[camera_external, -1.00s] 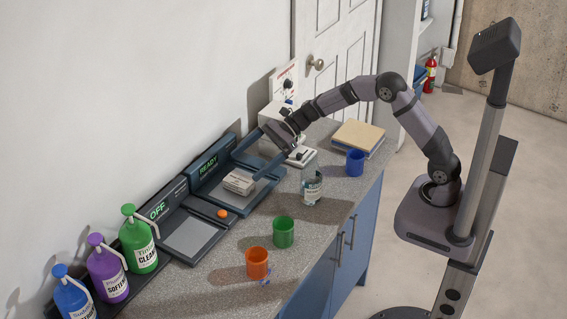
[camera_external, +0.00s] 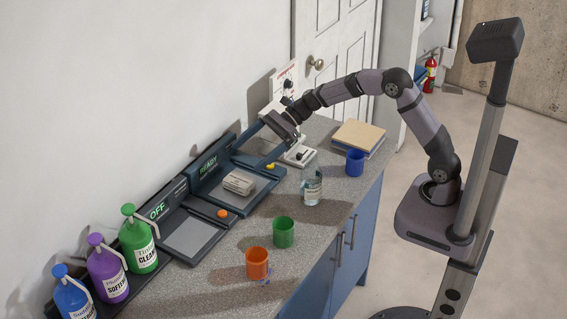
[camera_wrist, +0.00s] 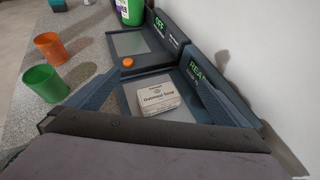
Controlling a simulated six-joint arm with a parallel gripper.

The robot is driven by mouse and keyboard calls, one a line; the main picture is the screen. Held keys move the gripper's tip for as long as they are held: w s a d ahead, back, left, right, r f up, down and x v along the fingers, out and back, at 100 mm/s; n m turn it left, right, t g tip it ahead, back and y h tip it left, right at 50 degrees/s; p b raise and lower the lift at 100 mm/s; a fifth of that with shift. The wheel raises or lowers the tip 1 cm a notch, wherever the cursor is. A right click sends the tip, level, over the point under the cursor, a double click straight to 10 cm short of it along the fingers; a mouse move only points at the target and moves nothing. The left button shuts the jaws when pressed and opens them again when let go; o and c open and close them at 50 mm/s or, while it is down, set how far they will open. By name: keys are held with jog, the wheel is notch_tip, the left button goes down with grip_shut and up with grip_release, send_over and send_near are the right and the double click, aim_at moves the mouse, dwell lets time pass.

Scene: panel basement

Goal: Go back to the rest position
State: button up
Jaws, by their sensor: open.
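My gripper (camera_external: 263,147) is open and empty above the back part of the counter, with its two fingers spread apart. In the wrist view the open fingers (camera_wrist: 158,98) frame a pale soap box (camera_wrist: 157,98) that lies on the plate of the device whose screen reads READY (camera_wrist: 195,70). The soap box (camera_external: 239,182) also shows on that plate in the external view, apart from my fingers. My arm reaches from its base at the right over the counter.
A second device reading OFF (camera_external: 190,236) stands beside it. Green (camera_external: 139,246), purple (camera_external: 108,275) and blue (camera_external: 73,298) bottles line the wall. Orange (camera_external: 257,263), green (camera_external: 283,232) and blue (camera_external: 355,162) cups, a glass jar (camera_external: 312,188) and books (camera_external: 358,138) stand on the counter.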

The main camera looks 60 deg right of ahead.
jog(key=s+d+r+g+h+p, duration=0.1)
jog(key=s+d+r+g+p, duration=0.15)
jog(key=s+p, duration=0.45)
jog(key=s+d+r+m+g+h+p, duration=0.15)
jog(key=s+r+p, duration=0.3)
jog(key=s, duration=0.45)
jog(key=s+d+r+n+g+h+p, duration=0.1)
jog(key=s+d+r+p, duration=0.1)
jog(key=s+p, duration=0.55)
jog(key=s+d+f+n+h+b, duration=0.4)
jog(key=s+d+f+n+b, duration=0.1)
jog(key=n, duration=0.7)
jog(key=s+d+f+n+h+b, duration=0.4)
jog(key=d+f+n+b, duration=0.4)
jog(key=n, duration=0.4)
notch_tip(320, 180, down, 3)
jog(key=shift+s+d+r+g, duration=0.1)
jog(key=shift+s+d+g, duration=0.2)
jog(key=shift+s+d, duration=0.5)
